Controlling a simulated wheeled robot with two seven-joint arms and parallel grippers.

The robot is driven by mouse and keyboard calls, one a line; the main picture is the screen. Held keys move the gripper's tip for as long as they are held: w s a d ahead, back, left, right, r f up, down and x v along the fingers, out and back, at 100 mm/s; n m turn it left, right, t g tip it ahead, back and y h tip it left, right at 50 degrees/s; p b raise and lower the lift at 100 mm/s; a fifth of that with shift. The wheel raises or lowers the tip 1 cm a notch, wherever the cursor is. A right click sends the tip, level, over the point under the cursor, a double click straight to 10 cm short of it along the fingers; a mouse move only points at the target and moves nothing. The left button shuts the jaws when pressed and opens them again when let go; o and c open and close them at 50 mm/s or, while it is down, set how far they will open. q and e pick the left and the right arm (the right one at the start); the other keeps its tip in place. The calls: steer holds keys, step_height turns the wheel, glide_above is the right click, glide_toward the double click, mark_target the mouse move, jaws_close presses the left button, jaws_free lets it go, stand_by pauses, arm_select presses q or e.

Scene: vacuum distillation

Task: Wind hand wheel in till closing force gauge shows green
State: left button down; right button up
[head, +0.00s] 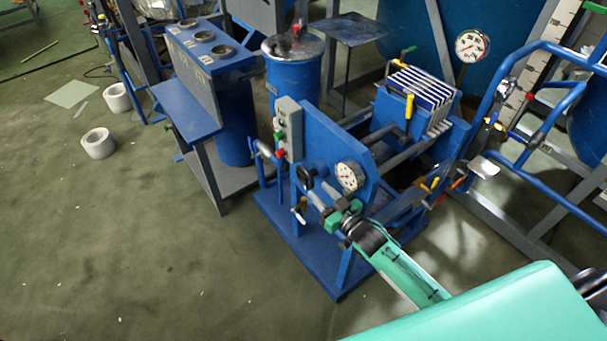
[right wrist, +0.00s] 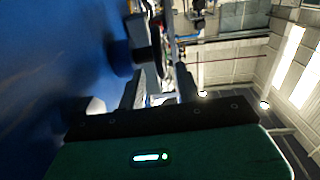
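The blue press stands in the middle of the head view. A small black hand wheel (head: 306,175) is on its near blue end plate (head: 325,150). A round white gauge (head: 350,176) sits on the plate just right of the wheel; its needle and any green zone are too small to read. My right gripper (head: 320,193) is just below and right of the wheel, its two fingers apart, pointing towards the plate. I cannot tell whether it touches the wheel. In the right wrist view the dark fingers stand apart, with a dark round part (right wrist: 146,42) ahead. My left gripper is out of view.
A grey control box (head: 289,128) with buttons is left of the plate. White plates (head: 425,95) fill the press behind. A second gauge (head: 471,45) stands at the back right. Blue rails (head: 545,130) are at right. Floor at left front is clear, apart from white rolls (head: 98,143).

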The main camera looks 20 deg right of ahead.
mark_target(303, 176)
steer(key=x, duration=0.8)
steer(key=shift+w+a, duration=0.15)
steer(key=shift+w, duration=0.2)
jaws_close()
